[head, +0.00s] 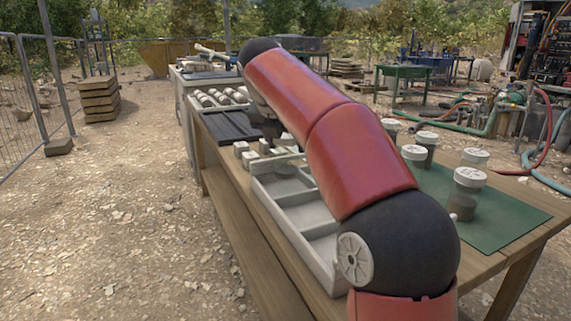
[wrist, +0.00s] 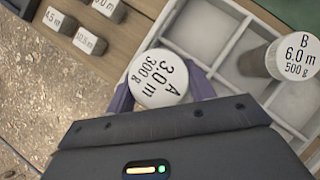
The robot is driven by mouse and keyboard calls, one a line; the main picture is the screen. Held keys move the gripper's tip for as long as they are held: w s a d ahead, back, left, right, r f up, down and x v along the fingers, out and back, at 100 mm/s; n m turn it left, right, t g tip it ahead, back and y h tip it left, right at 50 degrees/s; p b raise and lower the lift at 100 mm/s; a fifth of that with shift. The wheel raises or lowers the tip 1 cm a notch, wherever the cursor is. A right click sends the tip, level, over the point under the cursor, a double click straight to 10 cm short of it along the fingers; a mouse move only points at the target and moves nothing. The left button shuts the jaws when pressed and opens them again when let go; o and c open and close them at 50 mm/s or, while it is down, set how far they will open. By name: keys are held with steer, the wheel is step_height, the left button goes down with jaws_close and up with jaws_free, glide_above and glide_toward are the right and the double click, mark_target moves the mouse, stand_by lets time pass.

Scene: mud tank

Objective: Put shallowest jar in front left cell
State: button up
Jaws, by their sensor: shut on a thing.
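My gripper (wrist: 163,92) is shut on jar A (wrist: 160,78), whose white lid reads "A 3.0 m 300 g". Jar A is over or in a corner of the pale compartment tray (wrist: 178,20); I cannot tell whether it touches the floor. Jar B (wrist: 292,58), marked "6.0 m 500 g", is at another cell of the tray, to the right. In the head view the tray (head: 292,222) lies along the table's left side, partly behind my red arm. My gripper and jar A are not clear there. Several white-lidded jars (head: 468,190) stand on the green mat; their labels are unreadable.
Small marked blocks (wrist: 90,40) stand on the wood just outside the tray, reading 4.5 m and 10.5 m among others. The green mat (head: 510,222) has free room at its near right. A dark flat panel (head: 228,125) and white tubes (head: 220,97) lie farther back.

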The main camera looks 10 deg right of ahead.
mark_target(285, 154)
steer(key=shift+f+b, duration=0.65)
steer(key=shift+f, duration=1.05)
steer(key=shift+f, duration=0.1)
steer(key=o, duration=1.2)
steer(key=shift+f, duration=0.1)
steer(key=shift+c, duration=0.2)
steer(key=shift+r, duration=0.3)
steer(key=p+v, duration=0.4)
steer(key=v, duration=0.7)
steer(key=shift+s+a+r, duration=0.15)
steer(key=shift+s+r, duration=0.1)
steer(key=shift+s, duration=0.1)
